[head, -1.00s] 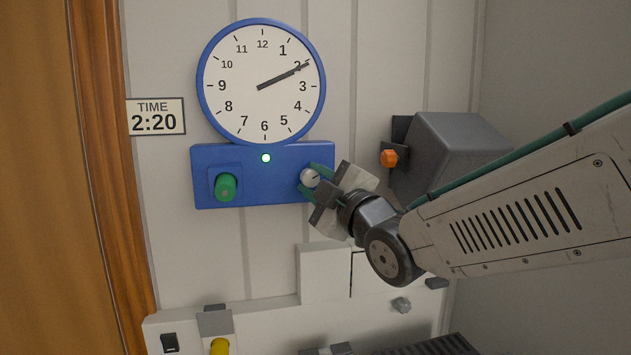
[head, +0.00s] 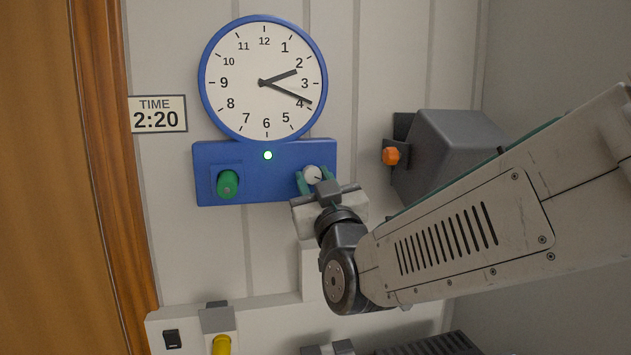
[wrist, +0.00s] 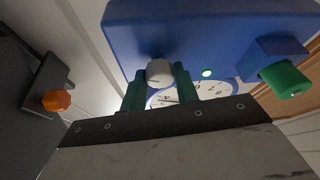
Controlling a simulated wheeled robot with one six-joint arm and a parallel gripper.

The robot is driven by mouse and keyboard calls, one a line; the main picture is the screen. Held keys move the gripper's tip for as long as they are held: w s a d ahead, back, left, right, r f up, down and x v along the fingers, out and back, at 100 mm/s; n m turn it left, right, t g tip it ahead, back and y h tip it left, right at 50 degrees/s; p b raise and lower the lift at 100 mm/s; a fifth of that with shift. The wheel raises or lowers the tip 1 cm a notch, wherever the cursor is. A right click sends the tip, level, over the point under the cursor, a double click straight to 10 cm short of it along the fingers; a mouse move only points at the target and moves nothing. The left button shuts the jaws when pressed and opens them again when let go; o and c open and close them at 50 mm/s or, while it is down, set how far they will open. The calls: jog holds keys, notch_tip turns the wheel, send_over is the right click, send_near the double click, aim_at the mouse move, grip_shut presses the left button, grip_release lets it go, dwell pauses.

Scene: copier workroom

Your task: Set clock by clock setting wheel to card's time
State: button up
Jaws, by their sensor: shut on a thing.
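The wall clock (head: 240,105) has a blue rim and white face. Its short hand (head: 284,75) points a little past 2; its long hand (head: 290,94) points just short of 4. The card (head: 157,114) left of it reads "TIME 2:20". Below the clock is a blue box (head: 250,190) with a lit lamp (head: 267,156). The pale round setting wheel (head: 312,173) is at its right end. My gripper (head: 314,181) is shut on the wheel; in the wrist view its green fingers flank the wheel (wrist: 159,73).
A green knob (head: 228,184) is at the box's left end; it also shows in the wrist view (wrist: 287,80). A grey housing with an orange knob (head: 391,156) stands right of the box. A panel with a yellow part (head: 221,344) is below. A wooden door frame (head: 100,180) is at left.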

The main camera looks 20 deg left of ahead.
jog(key=shift+f+m+h, duration=0.1)
jog(key=shift+m+h, duration=0.2)
jog(key=shift+m, duration=0.6)
jog(key=shift+t, duration=0.3)
jog(key=o, duration=1)
jog(key=shift+c, duration=0.2)
jog(key=v, duration=0.7)
jog(key=shift+s+d, duration=0.15)
jog(key=shift+s, duration=0.25)
